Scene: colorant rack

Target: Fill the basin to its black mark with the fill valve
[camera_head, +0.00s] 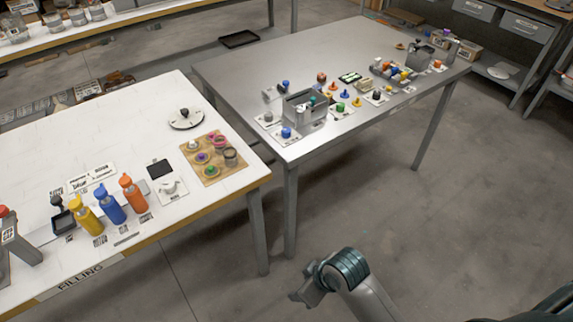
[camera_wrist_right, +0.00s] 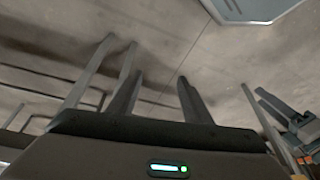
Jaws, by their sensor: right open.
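On the near left end of the grey metal table, a grey open-topped box (camera_head: 292,110) stands among small fittings; it looks like the basin. A blue knob (camera_head: 286,133) on a pale plate sits in front of it, and another blue-topped fitting (camera_head: 285,86) stands behind it. I cannot tell which is the fill valve, and the black mark and any liquid are too small to see. My right gripper (camera_head: 306,289) is over the floor in front of the tables, well away from the box. In the right wrist view its fingers (camera_wrist_right: 158,98) are apart and empty.
The white table (camera_head: 90,140) at left holds yellow, blue and orange bottles (camera_head: 110,207), a wooden board (camera_head: 213,171) with several pots, and a round dial. The grey table (camera_head: 225,70) carries several coloured knobs and small boxes. A floor gap separates the tables; floor at right is clear.

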